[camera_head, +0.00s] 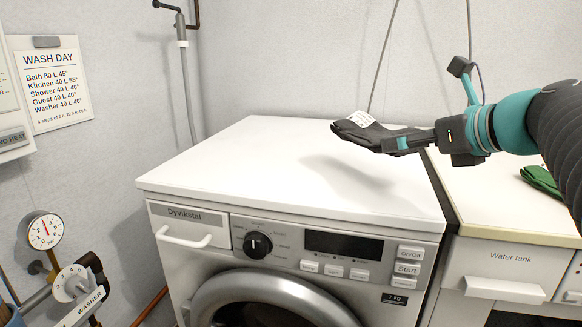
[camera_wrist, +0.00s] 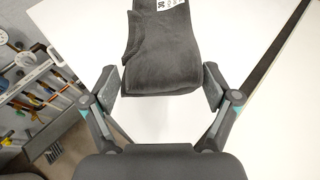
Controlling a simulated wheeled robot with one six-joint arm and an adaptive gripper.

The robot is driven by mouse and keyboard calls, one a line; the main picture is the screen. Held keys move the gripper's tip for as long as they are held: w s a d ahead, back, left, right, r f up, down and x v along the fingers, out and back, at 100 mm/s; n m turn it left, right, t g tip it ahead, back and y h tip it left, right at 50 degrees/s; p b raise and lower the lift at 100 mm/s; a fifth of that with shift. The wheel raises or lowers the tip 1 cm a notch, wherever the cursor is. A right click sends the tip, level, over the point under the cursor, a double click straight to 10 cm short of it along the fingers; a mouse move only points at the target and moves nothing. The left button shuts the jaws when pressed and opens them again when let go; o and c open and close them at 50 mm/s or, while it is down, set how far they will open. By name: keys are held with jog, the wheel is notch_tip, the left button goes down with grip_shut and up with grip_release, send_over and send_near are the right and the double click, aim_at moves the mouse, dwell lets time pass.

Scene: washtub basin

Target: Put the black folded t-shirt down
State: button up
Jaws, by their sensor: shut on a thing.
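The black folded t-shirt (camera_head: 372,134) is held in the air above the white top of the washing machine (camera_head: 240,155). It has a white printed label at its far end. In the wrist view the t-shirt (camera_wrist: 158,55) lies between the two fingers of my gripper (camera_wrist: 160,88). My gripper (camera_head: 408,142) comes in from the right in the head view and is shut on the near end of the t-shirt. A soft shadow lies on the washer top below it, with a gap between cloth and surface.
The washer top is clear. A counter marked "Water tank" (camera_head: 510,257) stands to the right, with a green folded cloth (camera_head: 541,180) on it. A gauge (camera_head: 45,231) and valves are at the left. A wall sign (camera_head: 53,84) hangs behind them.

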send_over(372, 188)
notch_tip(372, 188, down, 4)
jog(key=shift+r, duration=0.2)
jog(key=shift+f+b, duration=0.55)
jog(key=shift+f, duration=1.4)
jog(key=shift+f, duration=0.2)
jog(key=o, duration=1)
